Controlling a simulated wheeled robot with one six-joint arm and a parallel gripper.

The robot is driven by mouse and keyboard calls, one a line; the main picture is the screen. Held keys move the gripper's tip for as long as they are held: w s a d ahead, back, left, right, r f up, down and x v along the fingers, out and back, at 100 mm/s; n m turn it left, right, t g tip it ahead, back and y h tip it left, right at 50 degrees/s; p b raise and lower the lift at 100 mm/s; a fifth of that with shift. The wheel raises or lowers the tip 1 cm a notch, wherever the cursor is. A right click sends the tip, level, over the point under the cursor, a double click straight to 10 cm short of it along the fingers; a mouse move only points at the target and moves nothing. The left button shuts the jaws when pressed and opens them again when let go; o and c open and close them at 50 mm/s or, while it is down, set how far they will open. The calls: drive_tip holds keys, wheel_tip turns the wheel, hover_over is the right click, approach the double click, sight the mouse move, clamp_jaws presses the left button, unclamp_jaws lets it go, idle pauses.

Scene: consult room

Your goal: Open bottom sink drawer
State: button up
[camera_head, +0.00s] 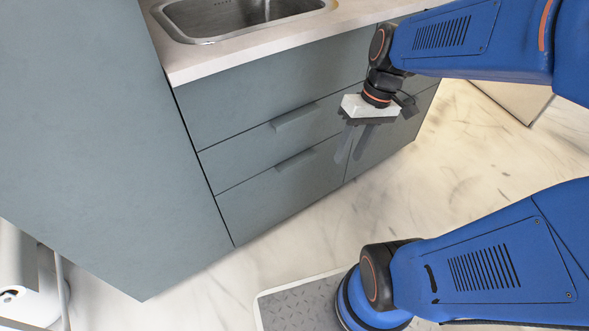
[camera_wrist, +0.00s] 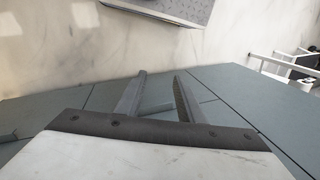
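The sink cabinet has grey-blue fronts below a pale counter. Its bottom drawer (camera_head: 275,200) sits flush and looks shut. A grey lip handle (camera_head: 296,160) runs along that drawer's top edge. My gripper (camera_head: 349,160) points downward in front of the cabinet, to the right of this handle and apart from it. Its two grey fingers are spread with nothing between them. The wrist view shows the fingers (camera_wrist: 158,85) apart, with grey-blue cabinet panels behind them. I cannot tell in that view which panel is the bottom drawer.
The drawer above (camera_head: 260,150) is shut, with its own handle (camera_head: 295,116). A metal sink (camera_head: 225,18) is set in the counter (camera_head: 270,35). A tall grey-blue panel (camera_head: 90,130) stands at left. Marble-like floor (camera_head: 310,240) in front of the cabinet is clear.

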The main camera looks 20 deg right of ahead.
drive_tip(key=w+d+f+g+y, duration=0.1)
drive_tip(key=w+d+f+y, duration=0.2)
drive_tip(key=w+f+y, duration=0.4)
drive_tip(key=w+d+f+g+y, duration=0.1)
drive_tip(key=w+d+f+y, duration=0.3)
drive_tip(key=w+f, duration=0.5)
drive_tip(key=m+t+y, duration=0.2)
drive_tip(key=t+y, duration=0.2)
approach(300, 165)
drive_tip(key=a, duration=0.7)
drive_tip(key=w+a, duration=0.1)
drive_tip(key=a, duration=0.2)
drive_tip(key=shift+a+f, duration=0.1)
drive_tip(key=shift+a, duration=0.2)
clamp_jaws()
